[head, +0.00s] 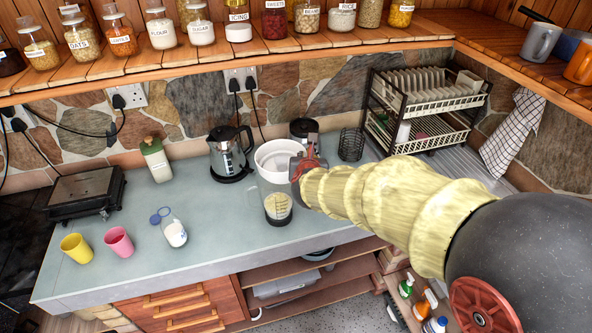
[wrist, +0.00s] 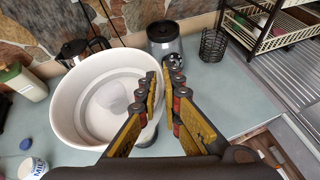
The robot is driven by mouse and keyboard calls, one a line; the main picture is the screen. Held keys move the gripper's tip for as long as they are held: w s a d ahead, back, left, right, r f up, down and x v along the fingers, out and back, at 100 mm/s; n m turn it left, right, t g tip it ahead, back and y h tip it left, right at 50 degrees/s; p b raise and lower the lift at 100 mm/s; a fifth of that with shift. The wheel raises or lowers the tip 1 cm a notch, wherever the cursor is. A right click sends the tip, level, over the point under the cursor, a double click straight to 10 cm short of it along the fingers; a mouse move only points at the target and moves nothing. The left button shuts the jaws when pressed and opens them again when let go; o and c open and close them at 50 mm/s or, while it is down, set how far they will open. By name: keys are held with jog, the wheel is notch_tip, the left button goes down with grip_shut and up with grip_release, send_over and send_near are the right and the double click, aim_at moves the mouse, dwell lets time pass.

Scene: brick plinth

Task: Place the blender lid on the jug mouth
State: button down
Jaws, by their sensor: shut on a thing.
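The blender lid looks like a wide white round cap (head: 268,151) with a raised rim. It fills the left of the wrist view (wrist: 68,112), hollow side towards the camera. My gripper (head: 301,167) is shut on its right-hand rim, and the fingers show in the wrist view (wrist: 163,82). The clear jug (head: 277,207) stands upright on the counter, with pale contents low inside and a dark bottom. The lid overlaps the jug's top in the head view and hides its mouth. I cannot tell whether they touch.
A kettle (head: 229,152) stands left of the lid. A dark canister (wrist: 164,42) is behind, with a black wire holder (head: 351,144) and a dish rack (head: 425,108) to the right. A milk bottle (head: 174,232) and cups (head: 118,241) stand front left. Counter is clear between.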

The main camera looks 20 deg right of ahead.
jog(key=w+f, duration=0.3)
jog(key=w+f+b, duration=0.1)
jog(key=f, duration=0.1)
jog(key=shift+w+a+f, duration=0.2)
jog(key=shift+a+f, duration=0.05)
jog(key=shift+a, duration=0.15)
jog(key=f, duration=0.3)
jog(key=shift+w+f+b, duration=0.25)
jog(key=shift+f+b, duration=0.05)
jog(key=shift+b, duration=0.05)
jog(key=c, duration=2)
grip_release()
jog(key=shift+s+a+r, duration=0.1)
jog(key=shift+s+r, duration=0.05)
